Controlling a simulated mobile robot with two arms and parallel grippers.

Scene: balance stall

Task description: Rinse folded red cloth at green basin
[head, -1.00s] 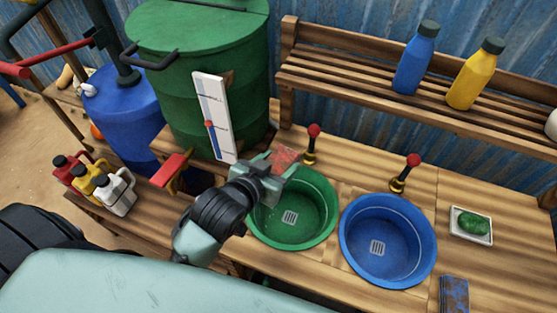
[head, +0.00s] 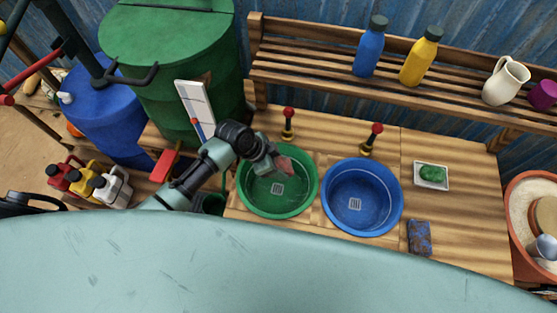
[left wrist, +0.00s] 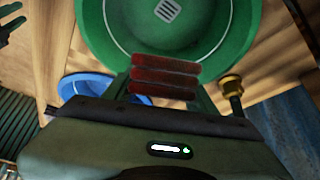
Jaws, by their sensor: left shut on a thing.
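The folded red cloth (head: 286,166) is between the fingers of my left gripper (head: 276,164), over the back part of the green basin (head: 244,195). The left wrist view shows the cloth as stacked dark red layers (left wrist: 165,75) across the shut fingers. The green basin (left wrist: 90,30) lies beyond it, with its drain grate in sight. I see no water in the basin. Whether the cloth touches the basin is unclear. A dark teal pronged shape at the left edge of the left wrist view may be my right gripper; its state is unclear.
A red-knobbed brass tap (head: 288,125) stands behind the green basin; another (head: 372,140) stands behind the blue basin (head: 398,205). A soap dish (head: 444,183) and a blue patterned cloth (head: 419,238) lie right. Bottles stand on the shelf (head: 310,75). A white gauge board (head: 190,98) stands left.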

